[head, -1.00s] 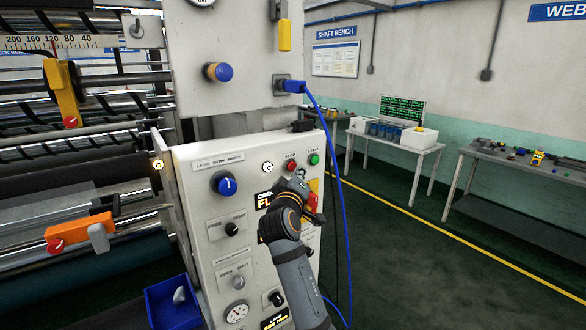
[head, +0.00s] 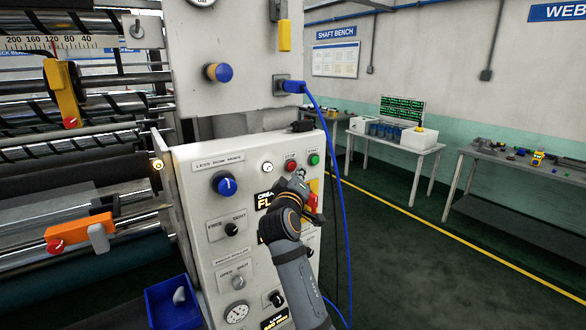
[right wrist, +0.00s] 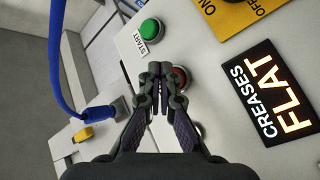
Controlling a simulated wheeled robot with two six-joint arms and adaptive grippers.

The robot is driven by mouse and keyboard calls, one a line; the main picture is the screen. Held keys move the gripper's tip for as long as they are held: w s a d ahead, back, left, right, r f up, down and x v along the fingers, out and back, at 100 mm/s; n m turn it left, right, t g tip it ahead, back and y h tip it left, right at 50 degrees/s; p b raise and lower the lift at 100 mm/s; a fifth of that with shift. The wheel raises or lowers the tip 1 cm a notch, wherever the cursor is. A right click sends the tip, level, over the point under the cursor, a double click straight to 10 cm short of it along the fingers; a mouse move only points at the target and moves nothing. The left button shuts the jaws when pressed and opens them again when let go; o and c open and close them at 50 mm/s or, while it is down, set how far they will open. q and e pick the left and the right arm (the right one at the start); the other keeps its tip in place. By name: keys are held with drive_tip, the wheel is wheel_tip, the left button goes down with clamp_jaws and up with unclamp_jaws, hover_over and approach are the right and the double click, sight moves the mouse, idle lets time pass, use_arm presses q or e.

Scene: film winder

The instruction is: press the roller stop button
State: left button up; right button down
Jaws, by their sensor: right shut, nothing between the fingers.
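The red STOP button (head: 290,166) is on the upper right of the sloped white control panel (head: 205,190), left of the green START button (head: 314,160). My right gripper (head: 300,175) is shut and empty, its tips just below and right of the red button in the head view. In the right wrist view the shut fingertips (right wrist: 160,70) lie in front of the red button (right wrist: 181,77) and partly cover it. The green START button (right wrist: 150,31) shows beside them. I cannot tell whether the tips touch the panel. My left gripper is not in view.
A blue knob (head: 224,184) and a lit "CREASES FLAT" sign (right wrist: 270,95) are on the panel. A blue cable (head: 338,200) hangs at its right. The winder's rollers (head: 90,155) are at left. A blue bin (head: 172,303) stands below. Open floor lies right.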

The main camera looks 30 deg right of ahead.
drive_tip(key=shift+w, duration=0.15)
drive_tip(key=shift+w, duration=0.3)
drive_tip(key=shift+w+a, duration=0.1)
drive_tip(key=shift+w, duration=0.35)
idle(0.8)
drive_tip(key=shift+s, duration=0.9)
drive_tip(key=shift+s, duration=0.1)
drive_tip(key=s, duration=0.4)
drive_tip(key=shift+s+d+p, duration=0.25)
drive_tip(key=shift+s+p, duration=0.1)
drive_tip(key=shift+p, duration=0.05)
idle(0.4)
